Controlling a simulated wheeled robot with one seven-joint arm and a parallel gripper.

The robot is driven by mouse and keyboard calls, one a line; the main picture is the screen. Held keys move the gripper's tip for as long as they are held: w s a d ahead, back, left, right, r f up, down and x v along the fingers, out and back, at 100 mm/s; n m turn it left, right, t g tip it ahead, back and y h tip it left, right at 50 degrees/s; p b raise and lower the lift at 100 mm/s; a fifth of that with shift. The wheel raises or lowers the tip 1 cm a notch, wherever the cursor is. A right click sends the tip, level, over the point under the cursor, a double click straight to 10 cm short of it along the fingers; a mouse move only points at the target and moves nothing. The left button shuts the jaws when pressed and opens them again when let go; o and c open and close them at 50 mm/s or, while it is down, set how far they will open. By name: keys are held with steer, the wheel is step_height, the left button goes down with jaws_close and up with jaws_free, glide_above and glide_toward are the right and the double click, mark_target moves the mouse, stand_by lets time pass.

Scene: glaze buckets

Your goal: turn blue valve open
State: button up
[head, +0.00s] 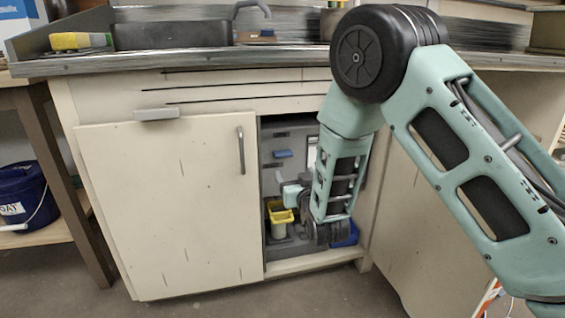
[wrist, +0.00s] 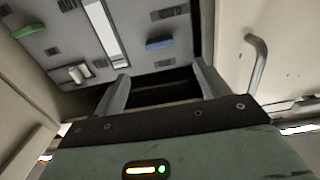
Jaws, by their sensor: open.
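The blue valve handle (head: 283,153) is a small flat bar lying roughly level on the grey panel inside the open cabinet. In the wrist view the blue handle (wrist: 159,43) shows beyond the fingertips, apart from them. My gripper (wrist: 162,82) is open with nothing between its two fingers. In the head view my arm reaches down into the cabinet opening, and its forearm covers the right part of the panel. I cannot make out the fingertips clearly there.
A green handle (wrist: 28,30) and a white strip (wrist: 101,28) are on the same panel. A yellow bucket (head: 281,218) and a partly hidden blue one (head: 347,235) stand on the cabinet floor. The left door (head: 165,210) with its handle (head: 240,150) borders the opening.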

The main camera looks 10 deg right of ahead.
mark_target(284, 156)
steer(key=w+b, duration=0.3)
steer(key=w, duration=0.8)
steer(key=shift+w+f, duration=0.1)
steer(key=shift+w, duration=0.75)
steer(key=c, duration=1)
